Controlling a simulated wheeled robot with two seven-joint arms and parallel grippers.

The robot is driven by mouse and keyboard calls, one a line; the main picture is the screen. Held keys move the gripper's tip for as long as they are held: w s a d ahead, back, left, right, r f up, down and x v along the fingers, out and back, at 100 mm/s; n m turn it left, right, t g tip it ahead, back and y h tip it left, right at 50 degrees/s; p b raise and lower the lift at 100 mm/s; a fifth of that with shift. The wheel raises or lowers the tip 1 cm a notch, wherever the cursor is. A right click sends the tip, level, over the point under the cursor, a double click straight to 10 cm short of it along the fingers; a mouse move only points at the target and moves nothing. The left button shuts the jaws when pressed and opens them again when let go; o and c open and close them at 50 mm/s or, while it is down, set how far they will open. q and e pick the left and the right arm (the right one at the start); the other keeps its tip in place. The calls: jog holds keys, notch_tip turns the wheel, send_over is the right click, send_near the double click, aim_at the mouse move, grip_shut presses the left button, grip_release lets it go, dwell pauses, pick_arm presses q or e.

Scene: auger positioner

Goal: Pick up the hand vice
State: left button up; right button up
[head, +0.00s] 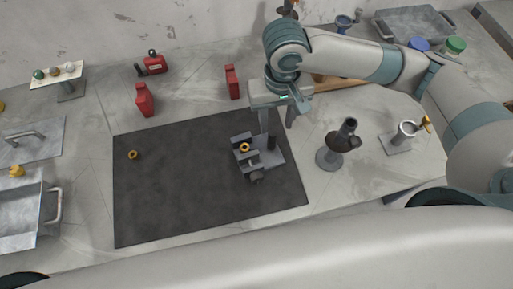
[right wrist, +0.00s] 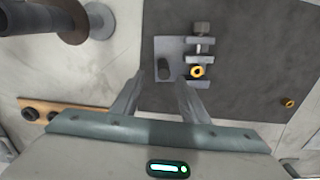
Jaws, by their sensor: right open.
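The hand vice (head: 250,172) is a grey clamp-like piece on a flat base plate with a dark post. It sits on the right part of the dark mat (head: 190,190) and has a yellow ring in it. In the right wrist view the vice (right wrist: 200,52) lies just beyond the fingertips, its base plate partly between them. My right gripper (head: 277,118) is open and empty, pointing down by the vice's far side. In the right wrist view its fingers (right wrist: 161,82) are spread apart. Contact cannot be told. My left gripper is not in view.
A small yellow ring (head: 132,155) lies on the mat's left. Metal trays (head: 25,215) are at far left. The mat's middle is clear.

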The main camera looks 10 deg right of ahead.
aim_at(272, 132)
jog(key=shift+f, duration=1.5)
jog(key=shift+a+f+p, duration=0.15)
jog(key=shift+f+p, duration=0.4)
jog(key=shift+f, duration=0.05)
jog(key=f+p, duration=0.1)
jog(key=f, duration=0.2)
jog(key=shift+a, duration=0.2)
jog(key=shift+f, duration=0.5)
